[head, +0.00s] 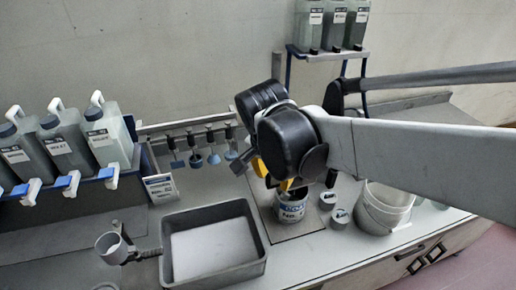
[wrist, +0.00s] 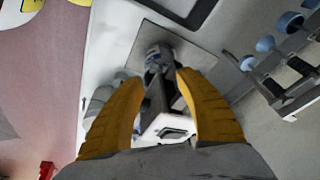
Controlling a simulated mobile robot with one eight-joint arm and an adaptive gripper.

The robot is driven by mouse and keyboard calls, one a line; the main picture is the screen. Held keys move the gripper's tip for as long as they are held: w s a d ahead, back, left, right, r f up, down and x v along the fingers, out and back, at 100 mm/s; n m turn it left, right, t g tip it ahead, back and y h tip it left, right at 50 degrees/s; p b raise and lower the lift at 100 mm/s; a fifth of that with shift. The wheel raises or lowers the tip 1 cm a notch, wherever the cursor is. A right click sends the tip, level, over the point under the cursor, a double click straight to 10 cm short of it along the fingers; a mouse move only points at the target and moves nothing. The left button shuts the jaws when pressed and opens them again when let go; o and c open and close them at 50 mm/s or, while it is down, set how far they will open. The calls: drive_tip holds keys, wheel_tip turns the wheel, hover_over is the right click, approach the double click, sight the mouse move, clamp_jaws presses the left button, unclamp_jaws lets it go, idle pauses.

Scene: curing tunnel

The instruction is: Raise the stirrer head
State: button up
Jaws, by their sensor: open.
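In the head view my arm hides most of the stirrer. In the wrist view a grey and white block with a dark middle, apparently the stirrer head (wrist: 168,127), lies between my yellow fingers, with the can (wrist: 158,56) beyond it. My gripper (wrist: 158,80) is open, one finger on each side of the block. I cannot tell whether either finger touches it.
A grey tray (head: 256,262) with a white sheet lies left of the plate. A white bucket (head: 374,215) and small grey pots (head: 340,219) stand to the right. Blue-tipped tools hang on a rack (head: 153,146) behind. Jugs (head: 108,134) line the left.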

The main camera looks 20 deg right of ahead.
sight(273, 183)
drive_tip(key=w+a+r+m+g+h+p, duration=0.2)
drive_tip(key=w+m+p, duration=0.3)
drive_tip(key=w+m, duration=0.15)
drive_tip(key=shift+m, duration=0.45)
drive_tip(key=x, duration=0.3)
drive_tip(key=s+b+x, duration=0.1)
drive_tip(key=x, duration=0.6)
drive_tip(key=shift+s+d+f+b, duration=0.2)
drive_tip(key=shift+s+f+b, duration=0.05)
drive_tip(key=shift+b, duration=0.05)
clamp_jaws()
drive_tip(key=shift+r, duration=0.1)
